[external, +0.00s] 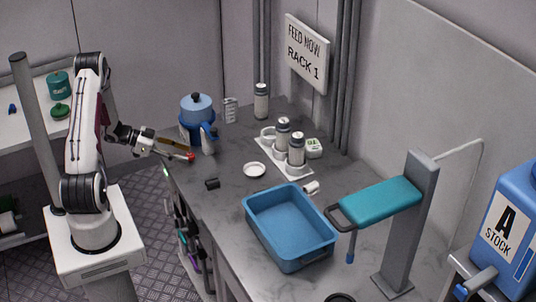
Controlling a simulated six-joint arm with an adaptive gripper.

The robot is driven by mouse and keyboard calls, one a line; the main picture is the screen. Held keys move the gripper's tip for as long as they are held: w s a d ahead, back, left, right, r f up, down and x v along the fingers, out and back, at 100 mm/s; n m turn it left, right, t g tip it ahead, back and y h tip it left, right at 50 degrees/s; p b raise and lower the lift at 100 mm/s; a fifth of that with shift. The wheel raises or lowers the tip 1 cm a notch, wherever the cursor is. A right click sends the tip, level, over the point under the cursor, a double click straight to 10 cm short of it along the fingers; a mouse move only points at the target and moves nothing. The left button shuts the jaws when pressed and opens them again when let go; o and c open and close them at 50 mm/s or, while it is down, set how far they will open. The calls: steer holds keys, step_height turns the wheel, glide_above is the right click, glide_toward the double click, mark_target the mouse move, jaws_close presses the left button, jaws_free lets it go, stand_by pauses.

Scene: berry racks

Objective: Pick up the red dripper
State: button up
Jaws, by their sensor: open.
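A small red piece, which looks like the red dripper (191,157), shows at the left edge of the grey counter, beside the end of my gripper. It is too small to make out its shape. My gripper (172,148) reaches right from the arm towards the counter's left edge and is open. The red piece is right at its fingertips in the picture; I cannot tell whether they touch or whether the piece rests on the counter.
A blue pot (197,112) stands just behind the gripper. A small black block (212,184) and a white dish (254,170) lie nearby. A blue tub (290,258), shakers on a white tray (291,169) and a teal-topped stand (376,203) are further right.

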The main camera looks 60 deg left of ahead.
steer(key=shift+x, duration=1)
steer(key=shift+s, duration=0.1)
steer(key=c, duration=0.8)
